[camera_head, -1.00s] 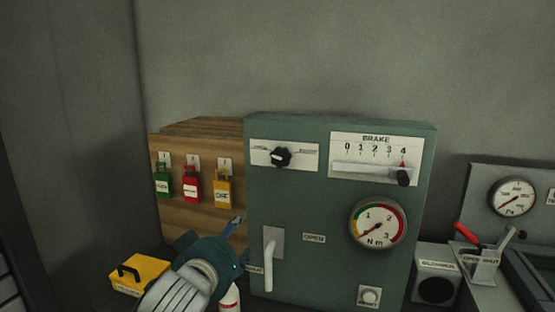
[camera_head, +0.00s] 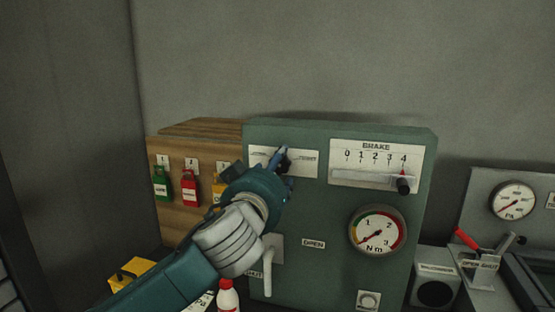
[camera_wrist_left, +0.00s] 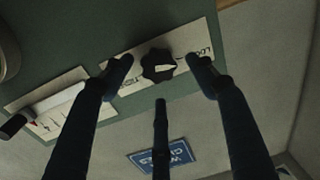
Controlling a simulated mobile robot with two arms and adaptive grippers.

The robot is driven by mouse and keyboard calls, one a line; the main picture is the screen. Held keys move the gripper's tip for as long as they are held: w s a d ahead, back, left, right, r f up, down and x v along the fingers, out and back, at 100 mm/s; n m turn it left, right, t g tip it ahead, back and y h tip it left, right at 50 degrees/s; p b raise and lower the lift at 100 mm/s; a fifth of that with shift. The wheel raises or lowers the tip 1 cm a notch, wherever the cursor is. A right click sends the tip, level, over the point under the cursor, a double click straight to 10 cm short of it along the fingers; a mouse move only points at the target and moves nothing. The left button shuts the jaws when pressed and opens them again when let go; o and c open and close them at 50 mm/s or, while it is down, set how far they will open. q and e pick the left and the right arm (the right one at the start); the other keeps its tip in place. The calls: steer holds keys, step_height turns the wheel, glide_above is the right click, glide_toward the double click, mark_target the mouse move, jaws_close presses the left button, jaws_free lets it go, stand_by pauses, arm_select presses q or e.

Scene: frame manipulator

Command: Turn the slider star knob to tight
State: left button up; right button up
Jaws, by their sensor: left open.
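The slider star knob (camera_wrist_left: 154,64) is black, on a white label plate (camera_head: 306,163) at the upper left of the green panel. In the left wrist view its white mark points right, toward the label beginning "LOO"; the other label is partly covered. My left gripper (camera_wrist_left: 160,73) is open, with one finger on each side of the knob. I cannot tell whether the fingers touch it. In the head view my left gripper (camera_head: 286,170) hides most of the knob. My right gripper is not in view.
The brake slider (camera_head: 403,184) stands near 4. Below are a torque gauge (camera_head: 378,231) and a white lever handle (camera_head: 267,272). A wooden box (camera_head: 172,224) with coloured padlocks stands left. A red-capped bottle (camera_head: 228,298) stands below my arm.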

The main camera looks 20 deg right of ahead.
mark_target(280, 164)
arm_select(q)
steer(key=shift+x, duration=1.05)
steer(key=c, duration=1.1)
steer(key=shift+r, duration=0.1)
